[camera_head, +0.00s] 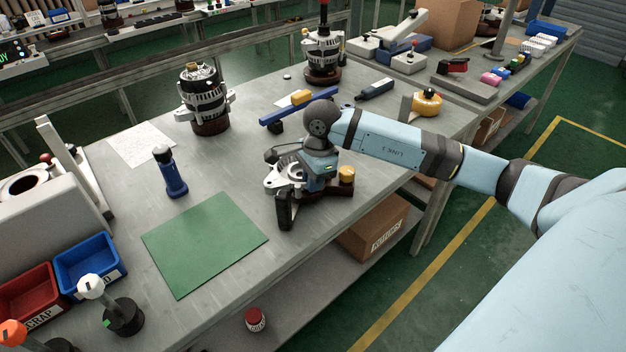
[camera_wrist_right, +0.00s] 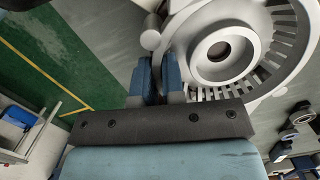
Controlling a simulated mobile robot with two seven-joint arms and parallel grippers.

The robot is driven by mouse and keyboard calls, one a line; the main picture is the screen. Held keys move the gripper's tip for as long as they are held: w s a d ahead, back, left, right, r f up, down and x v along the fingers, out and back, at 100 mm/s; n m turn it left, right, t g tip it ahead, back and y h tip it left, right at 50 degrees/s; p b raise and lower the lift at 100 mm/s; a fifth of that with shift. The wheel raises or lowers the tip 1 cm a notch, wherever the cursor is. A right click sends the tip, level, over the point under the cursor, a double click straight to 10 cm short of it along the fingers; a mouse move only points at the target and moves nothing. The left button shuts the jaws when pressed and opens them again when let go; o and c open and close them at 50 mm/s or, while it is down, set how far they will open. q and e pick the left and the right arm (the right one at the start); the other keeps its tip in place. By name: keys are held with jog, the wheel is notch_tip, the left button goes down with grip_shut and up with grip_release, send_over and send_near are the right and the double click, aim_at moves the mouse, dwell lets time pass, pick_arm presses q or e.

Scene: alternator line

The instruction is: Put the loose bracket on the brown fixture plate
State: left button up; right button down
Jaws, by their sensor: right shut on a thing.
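My right gripper (camera_head: 300,180) is over the front right part of the grey bench, pointing down. It is shut on the loose bracket (camera_head: 284,177), a silver casting. In the right wrist view my fingers (camera_wrist_right: 161,80) close at the edge of the bracket (camera_wrist_right: 262,52), which shows a round central hole and a ring of slots. A dark brown edge, likely the fixture plate (camera_head: 316,199), shows below the bracket. The gripper and bracket hide most of it, and I cannot tell whether the two touch. My left gripper is not in view.
A yellow-topped knob (camera_head: 346,174) stands close right of the gripper. Alternators (camera_head: 203,98) on brown round bases stand behind. Blue (camera_head: 92,262) and red bins are at front left.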

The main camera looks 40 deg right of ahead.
jog(key=c, duration=1.2)
grip_release()
jog(key=shift+f, duration=0.1)
jog(key=shift+r+p, duration=0.3)
jog(key=shift+s+d+r+b, duration=0.1)
jog(key=shift+d+r, duration=0.15)
jog(key=shift+r, duration=1.7)
jog(key=shift+s+d+r+b, duration=0.1)
jog(key=shift+d+r+b, duration=0.1)
jog(key=shift+r, duration=1.75)
jog(key=shift+d+r+b, duration=0.1)
jog(key=shift+d+r, duration=0.15)
jog(key=shift+r, duration=1.7)
jog(key=shift+f, duration=0.1)
